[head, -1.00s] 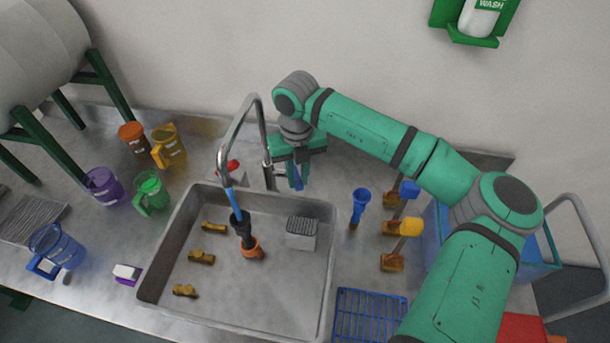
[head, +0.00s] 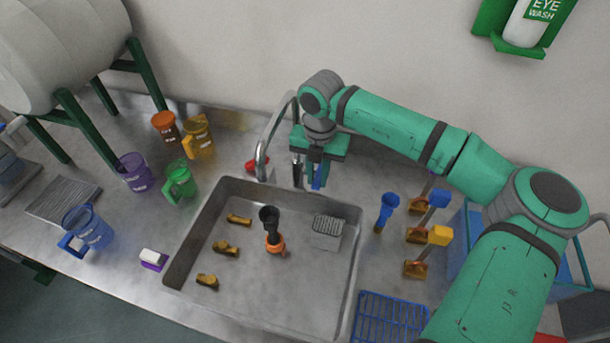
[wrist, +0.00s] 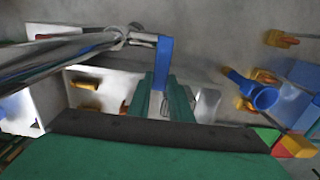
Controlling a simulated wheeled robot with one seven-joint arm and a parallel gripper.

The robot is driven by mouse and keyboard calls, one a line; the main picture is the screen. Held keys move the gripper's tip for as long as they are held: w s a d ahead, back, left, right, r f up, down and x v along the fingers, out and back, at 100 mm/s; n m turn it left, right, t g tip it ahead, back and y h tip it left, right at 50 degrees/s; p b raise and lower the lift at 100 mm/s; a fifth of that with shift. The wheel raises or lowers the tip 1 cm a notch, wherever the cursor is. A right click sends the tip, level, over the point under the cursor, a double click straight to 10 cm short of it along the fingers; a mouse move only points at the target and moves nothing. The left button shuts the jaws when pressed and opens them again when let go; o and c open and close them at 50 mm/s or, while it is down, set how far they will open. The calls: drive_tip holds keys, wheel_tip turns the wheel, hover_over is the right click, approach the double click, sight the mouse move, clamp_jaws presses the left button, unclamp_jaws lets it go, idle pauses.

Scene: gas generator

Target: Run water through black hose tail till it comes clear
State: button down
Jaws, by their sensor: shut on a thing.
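The black hose tail (head: 269,217) stands upright in the sink, with an orange part (head: 274,244) at its lower end. The metal tap (head: 263,146) arches over the sink's back edge, and no water stream shows below its spout. My gripper (head: 317,173) is behind the sink, beside the tap. It is shut on the tap's blue lever (wrist: 163,62), which also shows below the jaws in the head view (head: 317,182). The fingers (wrist: 160,100) partly hide the lever in the wrist view.
The sink (head: 205,283) also holds several brass fittings (head: 226,248) and a grey ribbed block (head: 328,226). Coloured jugs (head: 181,182) stand left of it. A blue funnel (head: 387,207), valves (head: 436,235) and a blue rack (head: 388,318) are on the right.

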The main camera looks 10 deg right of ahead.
drive_tip(key=shift+s+a+f, duration=0.1)
drive_tip(key=shift+s, duration=0.05)
idle(0.3)
drive_tip(key=c, duration=1.6)
unclamp_jaws()
